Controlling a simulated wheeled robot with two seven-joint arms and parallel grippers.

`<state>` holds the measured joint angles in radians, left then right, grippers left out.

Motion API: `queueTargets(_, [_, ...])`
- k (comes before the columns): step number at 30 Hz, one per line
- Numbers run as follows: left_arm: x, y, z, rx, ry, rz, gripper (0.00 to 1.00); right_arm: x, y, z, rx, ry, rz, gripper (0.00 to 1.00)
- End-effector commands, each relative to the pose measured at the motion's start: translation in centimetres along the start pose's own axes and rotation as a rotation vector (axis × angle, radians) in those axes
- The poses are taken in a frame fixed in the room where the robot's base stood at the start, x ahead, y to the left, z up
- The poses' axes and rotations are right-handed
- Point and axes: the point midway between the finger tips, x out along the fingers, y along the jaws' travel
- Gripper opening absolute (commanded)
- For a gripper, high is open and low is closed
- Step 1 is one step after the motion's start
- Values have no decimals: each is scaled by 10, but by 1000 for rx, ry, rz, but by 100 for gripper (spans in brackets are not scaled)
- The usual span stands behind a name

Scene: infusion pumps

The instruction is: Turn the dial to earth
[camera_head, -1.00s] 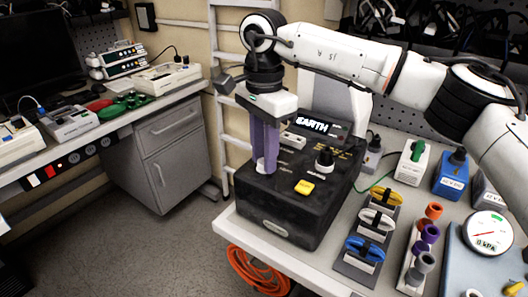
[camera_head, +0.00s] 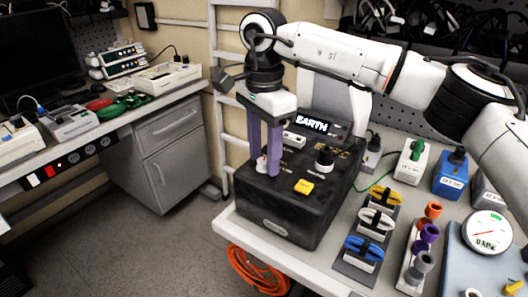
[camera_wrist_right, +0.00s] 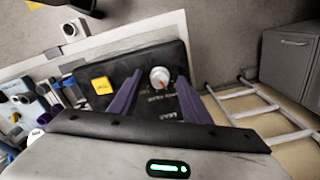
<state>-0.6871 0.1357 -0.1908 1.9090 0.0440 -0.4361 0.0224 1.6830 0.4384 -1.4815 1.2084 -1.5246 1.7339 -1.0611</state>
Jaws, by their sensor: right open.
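The black tester box (camera_head: 292,215) stands on the bench, and its display (camera_head: 313,123) reads "EARTH". A pale dial with a red mark (camera_wrist_right: 160,77) sits on its top panel, and it shows between my right gripper's purple fingers in the wrist view. In the head view my right gripper (camera_head: 264,166) points down over the left side of the box, its fingers apart around the dial, which they mostly hide. The gripper is open; I cannot tell whether either finger touches the dial. My left gripper is out of view.
A yellow button (camera_head: 303,187) is on the box's front half. A ladder-like rack (camera_head: 228,100) stands behind. An orange coil (camera_head: 258,272) hangs below the bench edge.

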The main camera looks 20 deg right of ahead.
Motion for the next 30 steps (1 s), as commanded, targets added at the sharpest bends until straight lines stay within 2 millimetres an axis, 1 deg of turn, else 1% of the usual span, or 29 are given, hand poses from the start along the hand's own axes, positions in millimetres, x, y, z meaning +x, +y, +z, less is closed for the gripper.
queueTargets(2, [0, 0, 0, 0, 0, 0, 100, -3, 0, 0, 0, 0, 0, 43])
queueTargets(5, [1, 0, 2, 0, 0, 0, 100, -14, -1, 0, 0, 0, -4, 43])
queueTargets(8, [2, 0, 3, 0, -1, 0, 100, -32, -1, 1, -1, 0, -5, 43])
queueTargets(12, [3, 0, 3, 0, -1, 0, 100, -61, -1, 1, 0, 0, -4, 43])
queueTargets(15, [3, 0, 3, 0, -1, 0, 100, -79, -1, 0, 0, 0, -3, 43])
queueTargets(18, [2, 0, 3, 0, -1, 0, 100, -93, 0, 0, 0, 1, -2, 43])
queueTargets(23, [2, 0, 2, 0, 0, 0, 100, -102, 0, 0, 0, 0, 0, 43])
queueTargets(30, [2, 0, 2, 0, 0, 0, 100, -103, 0, 0, 0, 0, 0, 43])
